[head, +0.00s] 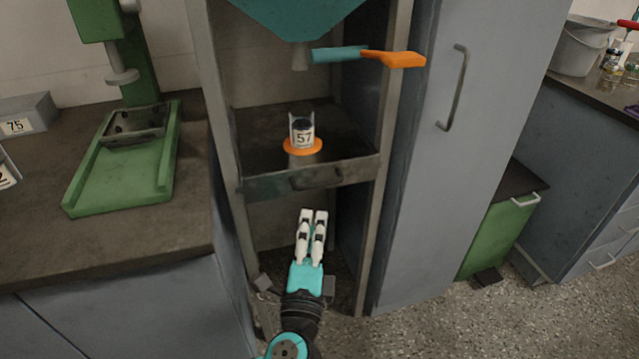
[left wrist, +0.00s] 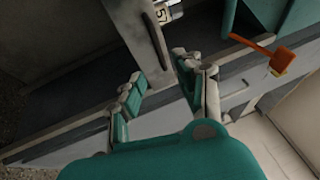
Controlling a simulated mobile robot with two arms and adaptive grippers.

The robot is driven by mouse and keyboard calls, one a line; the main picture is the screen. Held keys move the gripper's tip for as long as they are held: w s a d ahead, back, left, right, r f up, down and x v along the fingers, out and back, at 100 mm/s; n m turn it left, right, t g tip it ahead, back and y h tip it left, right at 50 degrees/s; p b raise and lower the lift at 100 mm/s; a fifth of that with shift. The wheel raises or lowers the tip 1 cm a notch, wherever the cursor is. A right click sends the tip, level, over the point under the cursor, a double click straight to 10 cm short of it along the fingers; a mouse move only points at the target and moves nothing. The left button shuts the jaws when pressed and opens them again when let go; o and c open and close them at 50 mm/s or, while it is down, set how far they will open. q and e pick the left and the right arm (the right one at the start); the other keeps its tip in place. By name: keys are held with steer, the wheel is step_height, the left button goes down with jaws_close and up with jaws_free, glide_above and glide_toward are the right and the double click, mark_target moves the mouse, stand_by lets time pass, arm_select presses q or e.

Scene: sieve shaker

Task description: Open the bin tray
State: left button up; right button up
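The bin tray (head: 262,186) is a dark metal tray in the frame under the teal hopper, with a pull handle (head: 318,180) on its front. My right gripper is not in view.
The teal hopper (head: 295,15) hangs above, with an orange-ended lever (head: 392,59). Frame posts (head: 390,130) flank the tray. A green press (head: 125,160) stands on the left counter (head: 190,225). A tall grey cabinet (head: 440,200) stands close on the right.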

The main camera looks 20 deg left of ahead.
mark_target(319, 186)
arm_select(q)
steer(key=x, duration=1.1)
jaws_close()
steer(key=shift+f, duration=0.1)
